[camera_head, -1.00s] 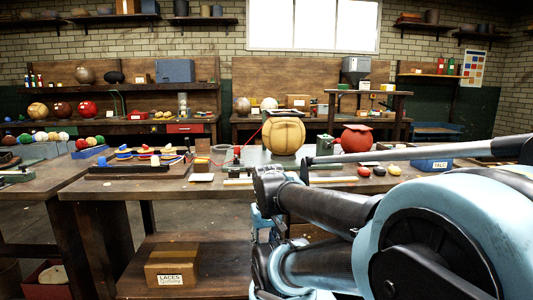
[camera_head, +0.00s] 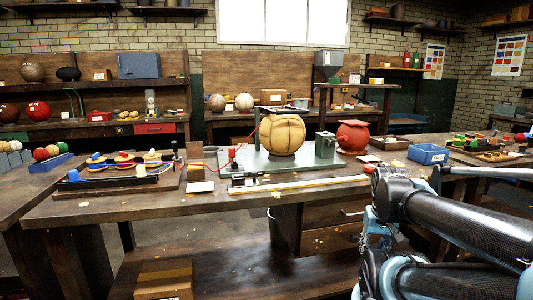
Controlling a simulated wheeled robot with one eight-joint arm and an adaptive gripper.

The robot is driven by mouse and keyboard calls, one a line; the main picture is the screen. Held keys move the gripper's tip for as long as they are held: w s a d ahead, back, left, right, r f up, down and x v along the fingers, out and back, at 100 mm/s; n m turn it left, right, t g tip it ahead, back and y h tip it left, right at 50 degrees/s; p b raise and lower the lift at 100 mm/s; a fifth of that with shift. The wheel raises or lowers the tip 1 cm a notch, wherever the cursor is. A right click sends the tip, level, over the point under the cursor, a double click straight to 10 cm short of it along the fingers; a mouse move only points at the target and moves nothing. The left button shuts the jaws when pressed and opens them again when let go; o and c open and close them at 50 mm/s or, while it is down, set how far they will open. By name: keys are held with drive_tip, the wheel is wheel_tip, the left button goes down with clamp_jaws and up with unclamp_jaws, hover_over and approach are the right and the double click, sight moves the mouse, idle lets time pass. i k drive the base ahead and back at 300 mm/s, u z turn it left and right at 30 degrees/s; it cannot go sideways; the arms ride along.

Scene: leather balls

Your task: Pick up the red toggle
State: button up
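A small red piece (camera_head: 369,168), which looks like the red toggle, shows on the right part of the bench top (camera_head: 225,210). It is just above the end of my black arm link, which hides much of the area around it. Its exact shape is too small to tell. My arm comes in from the lower right, folded, with its blue and black links in front of the bench. My gripper's fingers cannot be made out in this view.
A tan ball (camera_head: 282,135) and a red ball (camera_head: 352,137) stand on the bench. A blue box (camera_head: 428,154) is to the right. A rack of colored pieces (camera_head: 123,167) stands at the left. A cardboard box (camera_head: 164,279) sits on the shelf below.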

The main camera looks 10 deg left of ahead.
sight(232, 151)
drive_tip(key=z, duration=0.7)
drive_tip(key=k, duration=0.8)
drive_tip(key=u, duration=1.6)
drive_tip(key=i, duration=0.5)
drive_tip(key=z, duration=0.1)
